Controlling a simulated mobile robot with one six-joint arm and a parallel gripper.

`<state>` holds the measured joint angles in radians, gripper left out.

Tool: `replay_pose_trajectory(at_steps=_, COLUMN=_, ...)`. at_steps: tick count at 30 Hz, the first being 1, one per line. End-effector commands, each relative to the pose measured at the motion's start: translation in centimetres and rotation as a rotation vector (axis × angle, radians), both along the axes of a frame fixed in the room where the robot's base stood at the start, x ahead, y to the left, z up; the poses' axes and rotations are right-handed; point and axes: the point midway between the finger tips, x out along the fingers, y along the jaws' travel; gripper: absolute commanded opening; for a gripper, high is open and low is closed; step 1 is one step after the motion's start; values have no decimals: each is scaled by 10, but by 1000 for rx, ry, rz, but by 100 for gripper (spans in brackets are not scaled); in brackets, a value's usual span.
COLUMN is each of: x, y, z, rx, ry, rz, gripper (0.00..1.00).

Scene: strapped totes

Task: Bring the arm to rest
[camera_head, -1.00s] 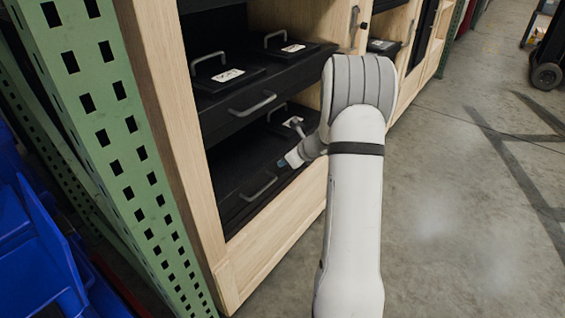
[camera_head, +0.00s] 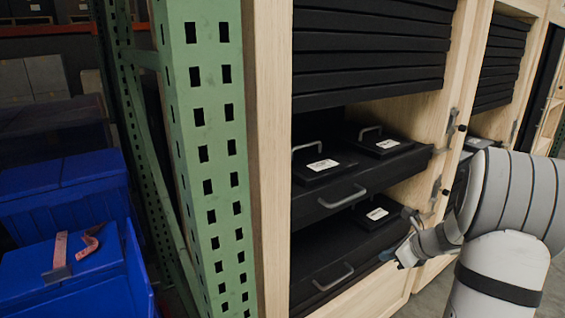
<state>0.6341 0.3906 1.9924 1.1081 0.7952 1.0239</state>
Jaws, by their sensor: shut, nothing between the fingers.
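My arm (camera_head: 500,270) stands at the right of the view, its white and grey links bent back toward the cabinet. My gripper (camera_head: 386,256) is at the end of the arm, shut and empty, in front of the cabinet's lower drawer. It looks small and partly turned away, and I cannot tell how far it is from the drawer front.
A wooden cabinet (camera_head: 272,150) holds black drawers with grey handles (camera_head: 342,196) and lidded black boxes (camera_head: 325,166). A green perforated rack post (camera_head: 205,120) stands left of it. Blue totes (camera_head: 70,195), one with an orange strap (camera_head: 88,243), are at the left.

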Motion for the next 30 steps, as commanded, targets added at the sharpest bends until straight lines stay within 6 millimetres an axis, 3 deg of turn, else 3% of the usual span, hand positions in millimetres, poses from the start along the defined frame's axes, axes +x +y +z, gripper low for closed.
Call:
replay_pose_trajectory(at_steps=1, x=-5, y=21, z=25, rx=-55, ry=-14, rz=95, gripper=0)
replay_pose_trajectory(at_steps=6, x=-49, y=101, z=91, rx=-326, ry=-76, rz=563, gripper=0)
replay_pose_trajectory(at_steps=9, x=-85, y=140, z=124, rx=-492, ry=-122, rz=863, gripper=0)
replay_pose_trajectory(at_steps=13, x=-135, y=176, z=161, rx=-700, ry=-186, rz=1249, gripper=0)
replay_pose_trajectory(at_steps=16, x=-173, y=193, z=185, rx=-856, ry=-233, rz=1543, gripper=0)
replay_pose_trajectory(at_steps=21, x=-224, y=203, z=213, rx=-1072, ry=-293, rz=1957, gripper=0)
replay_pose_trajectory(at_steps=25, x=-245, y=202, z=222, rx=-1170, ry=-313, rz=2150, gripper=0)
replay_pose_trajectory(at_steps=30, x=-254, y=202, z=223, rx=-1214, ry=-322, rz=2242, gripper=0)
